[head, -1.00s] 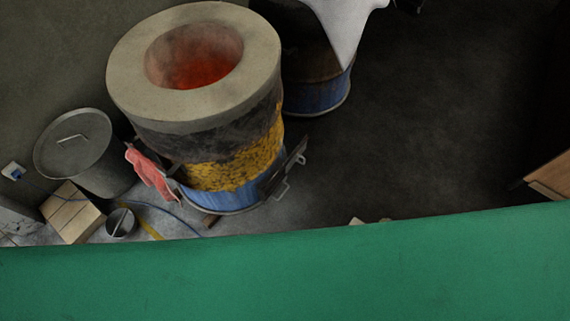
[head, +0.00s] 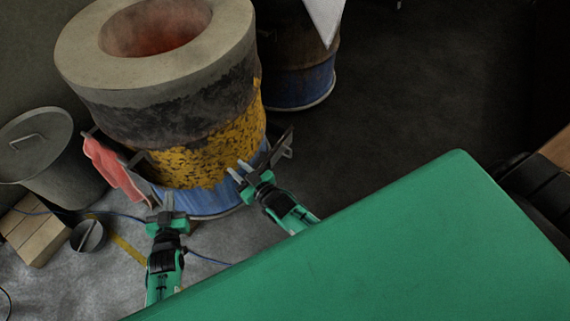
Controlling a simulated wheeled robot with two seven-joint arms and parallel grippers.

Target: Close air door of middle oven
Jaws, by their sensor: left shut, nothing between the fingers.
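A barrel oven (head: 185,120) with a thick grey rim, glowing red inside, stands at the upper left. Its body is dark and yellow, with a blue base. A dark metal flap (head: 283,147), seemingly the air door, sticks out from its lower right side. My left gripper (head: 168,202) is shut and empty in front of the blue base. My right gripper (head: 239,169) appears open, its fingers pointing at the oven's lower front, just left of the flap. It seems empty; I cannot tell whether it touches the oven.
Another barrel (head: 300,80) stands behind to the right, partly under a white sheet (head: 327,18). A red cloth (head: 112,168) hangs on the oven's left. A lidded metal bin (head: 40,150), wooden block (head: 38,230) and small pot (head: 88,237) are at left.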

